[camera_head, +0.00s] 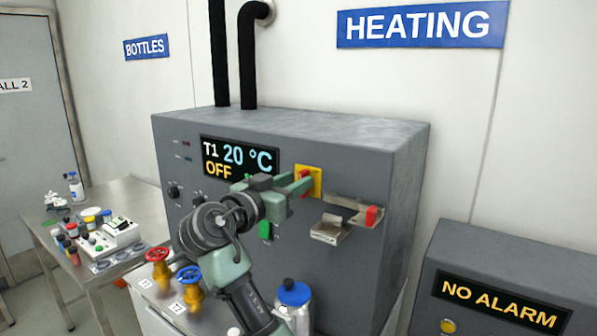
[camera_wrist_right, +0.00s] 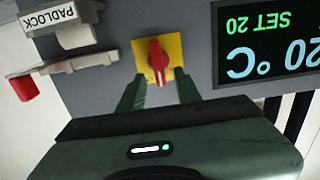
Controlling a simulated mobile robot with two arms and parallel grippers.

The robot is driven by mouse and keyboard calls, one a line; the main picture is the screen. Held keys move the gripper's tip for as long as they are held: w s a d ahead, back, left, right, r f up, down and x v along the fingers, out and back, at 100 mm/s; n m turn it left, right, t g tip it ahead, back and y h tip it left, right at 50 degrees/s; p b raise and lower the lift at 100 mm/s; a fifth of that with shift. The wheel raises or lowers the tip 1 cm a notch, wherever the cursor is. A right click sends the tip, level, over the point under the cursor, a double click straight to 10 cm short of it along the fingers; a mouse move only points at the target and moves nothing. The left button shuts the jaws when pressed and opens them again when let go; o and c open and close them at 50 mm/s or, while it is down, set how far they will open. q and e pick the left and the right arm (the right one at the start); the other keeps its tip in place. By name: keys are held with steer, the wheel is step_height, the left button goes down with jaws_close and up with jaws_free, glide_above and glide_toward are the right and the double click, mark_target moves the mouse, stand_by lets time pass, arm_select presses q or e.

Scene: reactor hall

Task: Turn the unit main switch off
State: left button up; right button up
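The unit main switch looks to be the red rotary handle (camera_wrist_right: 156,57) on a yellow plate (camera_wrist_right: 172,45), on the grey cabinet's front; the plate also shows in the head view (camera_head: 316,174). In the right wrist view the handle stands roughly upright in the picture. My right gripper (camera_head: 299,184) is at the switch, its green fingers spread apart. In the right wrist view the fingertips of this gripper (camera_wrist_right: 156,80) lie on either side of the handle's lower end, with gaps visible. Whether they touch it is unclear. My left gripper is not in view.
The cabinet (camera_head: 340,270) has a display (camera_head: 240,158) reading T1 20 °C, OFF. Right of the switch are a metal bracket with a red end (camera_head: 370,216) and a padlock holder (camera_head: 329,230). Red (camera_head: 158,255) and blue (camera_head: 189,276) valve wheels sit below left. A bottle (camera_head: 294,298) stands below.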

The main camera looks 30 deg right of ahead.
steer(key=shift+x, duration=1)
steer(key=shift+f, duration=0.1)
jaws_close()
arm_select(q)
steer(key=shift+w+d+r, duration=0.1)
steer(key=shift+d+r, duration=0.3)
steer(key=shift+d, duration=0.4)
